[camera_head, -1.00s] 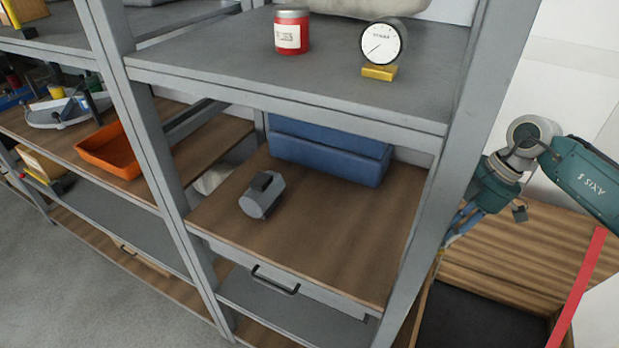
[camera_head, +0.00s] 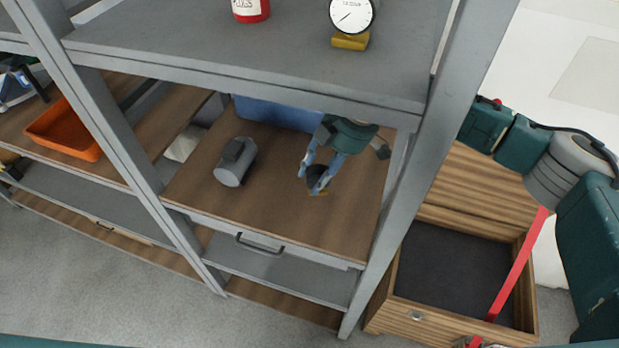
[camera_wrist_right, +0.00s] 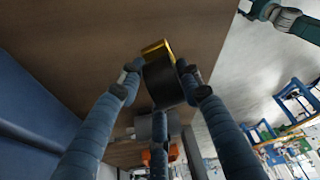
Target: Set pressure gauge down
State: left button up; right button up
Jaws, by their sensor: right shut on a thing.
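My right gripper (camera_head: 316,172) is inside the middle wooden shelf (camera_head: 270,215). It is shut on the pressure gauge, a dark round body (camera_head: 317,178) with a yellow base. In the right wrist view the fingers (camera_wrist_right: 163,85) stand on both sides of the dark gauge (camera_wrist_right: 160,80), and its yellow base faces the wood. The base is at or just above the wood; I cannot tell whether it touches. The gauge's dial is hidden. Another gauge (camera_head: 351,14) with a white dial and yellow base stands on the upper grey shelf (camera_head: 250,60). My left gripper is out of view.
A grey cylindrical part (camera_head: 235,163) lies left of my gripper on the wood. A blue bin (camera_head: 275,112) stands behind. A grey post (camera_head: 420,150) and the upper shelf bound the opening. Wood in front is bare. An orange tray (camera_head: 65,130) lies in the left bay.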

aim_at(310, 185)
jog(key=shift+a, duration=0.55)
jog(key=shift+s+a+f+p, duration=0.1)
jog(key=shift+a+f+p, duration=0.15)
jog(key=shift+p, duration=0.2)
notch_tip(310, 185, down, 2)
jog(key=shift+f+p, duration=0.25)
jog(key=shift+p, duration=0.3)
jog(key=shift+f, duration=0.3)
jog(key=o, duration=1.3)
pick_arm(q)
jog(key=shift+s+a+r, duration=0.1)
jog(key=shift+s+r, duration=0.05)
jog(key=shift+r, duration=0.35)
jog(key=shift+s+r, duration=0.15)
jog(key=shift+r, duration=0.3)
